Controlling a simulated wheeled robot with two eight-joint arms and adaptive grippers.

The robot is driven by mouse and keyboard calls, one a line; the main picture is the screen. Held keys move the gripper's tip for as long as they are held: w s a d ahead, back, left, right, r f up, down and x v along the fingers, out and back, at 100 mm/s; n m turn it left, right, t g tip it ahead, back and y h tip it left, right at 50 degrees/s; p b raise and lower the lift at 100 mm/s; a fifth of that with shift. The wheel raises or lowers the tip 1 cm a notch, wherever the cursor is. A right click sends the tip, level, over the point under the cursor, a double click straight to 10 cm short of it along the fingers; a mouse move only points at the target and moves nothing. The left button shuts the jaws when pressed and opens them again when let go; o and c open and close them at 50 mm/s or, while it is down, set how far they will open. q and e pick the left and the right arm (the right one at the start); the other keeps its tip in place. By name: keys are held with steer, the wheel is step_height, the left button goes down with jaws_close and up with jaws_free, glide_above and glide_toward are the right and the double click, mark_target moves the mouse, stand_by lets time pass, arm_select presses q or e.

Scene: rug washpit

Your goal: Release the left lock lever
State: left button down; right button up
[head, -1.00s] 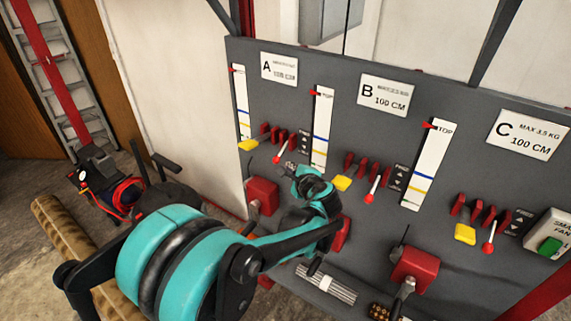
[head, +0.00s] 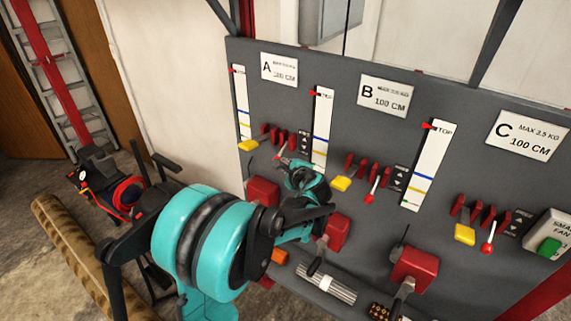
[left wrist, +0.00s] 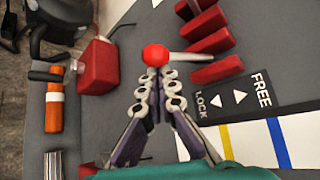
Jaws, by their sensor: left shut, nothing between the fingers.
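The left lock lever is on panel A. Its red ball knob (left wrist: 155,55) and pale shaft show in the wrist view, with the knob on the LOCK side of the LOCK/FREE label (left wrist: 230,100). In the head view the knob (head: 279,158) is small and close to my gripper. My left gripper (left wrist: 160,76) is shut and empty, its fingertips right at the knob; I cannot tell whether they touch it. In the head view the left gripper (head: 288,163) is partly hidden by its own wrist. My right gripper is not in view.
Red fins (left wrist: 213,43) stand close beside the lever. A red box (left wrist: 98,65) with a handle sticks out below it. Panels B (head: 384,95) and C (head: 525,135) have similar levers to the right. A rolled rug (head: 75,250) lies on the floor at left.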

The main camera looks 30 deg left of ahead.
mark_target(279, 158)
arm_select(q)
steer(key=shift+s+r+m+g+p, duration=0.1)
steer(key=shift+r+m+g+p, duration=0.2)
steer(key=shift+g, duration=0.1)
steer(key=r+m+g+p, duration=0.2)
steer(key=r+g, duration=0.1)
steer(key=shift+s+h, duration=0.4)
steer(key=r+g, duration=0.1)
steer(key=r+m+g, duration=0.1)
steer(key=r+m+g+p, duration=0.1)
steer(key=shift+w+g, duration=0.25)
steer(key=shift+g, duration=0.15)
steer(key=shift+r, duration=0.15)
stand_by(0.5)
